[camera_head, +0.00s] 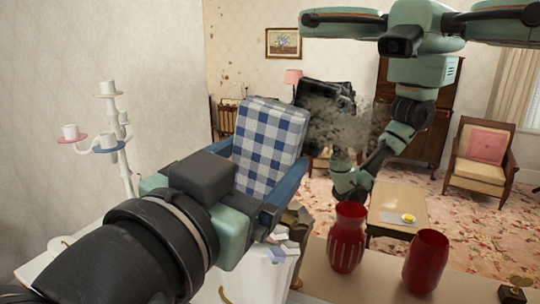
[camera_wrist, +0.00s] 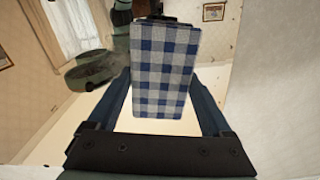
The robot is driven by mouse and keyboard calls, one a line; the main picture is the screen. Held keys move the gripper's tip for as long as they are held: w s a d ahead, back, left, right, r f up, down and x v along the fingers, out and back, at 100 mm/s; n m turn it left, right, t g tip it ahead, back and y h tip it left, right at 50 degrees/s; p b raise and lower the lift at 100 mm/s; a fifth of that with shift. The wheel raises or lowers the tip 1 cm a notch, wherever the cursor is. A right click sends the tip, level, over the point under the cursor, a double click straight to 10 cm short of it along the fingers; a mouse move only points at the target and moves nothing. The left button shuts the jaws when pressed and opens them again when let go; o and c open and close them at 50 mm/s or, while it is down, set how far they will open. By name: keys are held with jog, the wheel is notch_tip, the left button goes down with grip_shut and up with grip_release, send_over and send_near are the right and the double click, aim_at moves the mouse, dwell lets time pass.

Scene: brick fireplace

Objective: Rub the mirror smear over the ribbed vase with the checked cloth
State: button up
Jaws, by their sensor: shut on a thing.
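My gripper (camera_head: 266,165) is shut on the checked cloth (camera_head: 268,140), a blue and white pad held upright between blue fingers. The cloth also fills the middle of the wrist view (camera_wrist: 165,70). The large mirror (camera_head: 240,70) reflects the room and my own body. A dark grey, speckled smear (camera_head: 345,122) lies on the glass, right of the cloth in the head view. The ribbed red vase (camera_head: 347,238) stands below the smear. A smoother red vase (camera_head: 427,262) stands to its right. I cannot tell whether the cloth touches the glass.
A white candelabra (camera_head: 126,165) with several candles stands left, by the plain wall. A white vessel (camera_head: 268,268) stands below my gripper, with a brown figure (camera_head: 300,225) beside it. A pale ledge (camera_head: 380,288) carries the vases. A gold object (camera_head: 514,292) is at lower right.

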aim_at(390, 130)
jog(key=shift+x, duration=2.55)
jog(key=shift+x, duration=1.05)
jog(key=shift+s+d, duration=0.1)
jog(key=shift+d, duration=0.1)
jog(key=shift+s+d+p, duration=0.2)
jog(key=shift+s+d, duration=0.55)
jog(key=shift+d, duration=1.1)
jog(key=shift+s+d+p, duration=0.25)
jog(key=shift+s+d, duration=0.5)
jog(key=shift+d, duration=1.05)
jog(key=shift+s+d+p, duration=0.2)
jog(key=shift+s+d, duration=0.55)
jog(key=shift+d, duration=1.1)
jog(key=shift+w+a+r+p, duration=0.9)
jog(key=shift+w+a, duration=1.45)
jog(key=shift+a, duration=3.3)
jog(key=shift+s+d+p, duration=0.15)
jog(key=shift+s+d, duration=0.6)
jog(key=shift+d, duration=1.15)
jog(key=shift+s+d+p, duration=0.1)
jog(key=shift+s+d, duration=0.65)
jog(key=shift+d, duration=1.1)
jog(key=shift+s+d+p, duration=0.15)
jog(key=shift+s+d, duration=0.65)
jog(key=shift+d, duration=1.1)
